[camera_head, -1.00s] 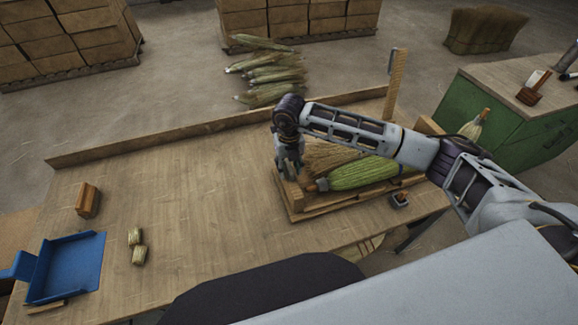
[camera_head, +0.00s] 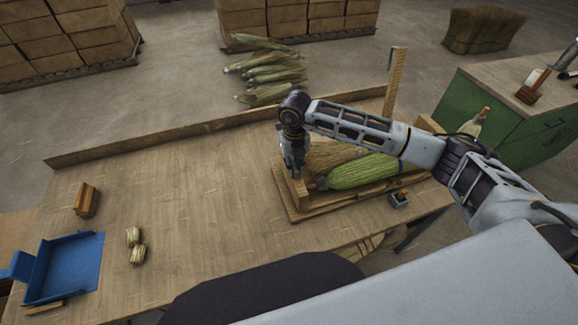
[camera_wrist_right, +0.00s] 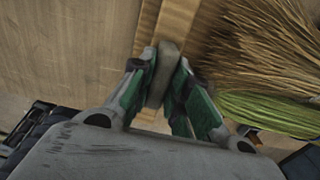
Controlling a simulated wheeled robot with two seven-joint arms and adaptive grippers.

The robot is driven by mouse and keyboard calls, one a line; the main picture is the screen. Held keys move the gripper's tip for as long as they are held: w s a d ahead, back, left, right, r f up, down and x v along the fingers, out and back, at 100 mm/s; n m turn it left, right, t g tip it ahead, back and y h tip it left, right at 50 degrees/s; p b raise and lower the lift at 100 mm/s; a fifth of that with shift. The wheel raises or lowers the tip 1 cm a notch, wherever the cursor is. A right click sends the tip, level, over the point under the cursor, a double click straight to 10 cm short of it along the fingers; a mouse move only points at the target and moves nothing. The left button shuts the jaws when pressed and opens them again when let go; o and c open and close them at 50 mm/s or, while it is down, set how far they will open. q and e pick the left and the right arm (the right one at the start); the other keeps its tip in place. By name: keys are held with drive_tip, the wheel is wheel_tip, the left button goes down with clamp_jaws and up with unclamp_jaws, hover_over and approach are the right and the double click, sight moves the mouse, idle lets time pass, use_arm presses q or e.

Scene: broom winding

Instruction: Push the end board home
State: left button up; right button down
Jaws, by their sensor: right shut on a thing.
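The end board (camera_head: 299,192) is a short wooden block standing at the left end of a wooden tray (camera_head: 320,212). My right gripper (camera_head: 294,172) is over it from above. In the right wrist view, the green-padded fingers (camera_wrist_right: 162,82) are shut on a narrow grey-brown upright part of the board. Whether the board touches the bristles is hidden by the gripper. My left gripper is out of view.
A tall wooden ruler (camera_head: 395,80) stands behind the tray. A small cup (camera_head: 399,199) is at front right. The table's middle is clear.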

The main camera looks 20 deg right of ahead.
drive_tip(key=d+b, duration=0.1)
drive_tip(key=d, duration=0.6)
drive_tip(key=shift+w+b, duration=0.2)
drive_tip(key=shift+b, duration=0.1)
drive_tip(key=shift+d+r, duration=0.1)
drive_tip(key=c, duration=1.4)
unclamp_jaws()
drive_tip(key=shift+d, duration=0.15)
drive_tip(key=shift+o, duration=0.2)
drive_tip(key=shift+a+r, duration=0.1)
drive_tip(key=shift+a, duration=0.1)
wheel_tip(320, 180, up, 12)
drive_tip(key=shift+d, duration=0.15)
drive_tip(key=shift+f, duration=0.2)
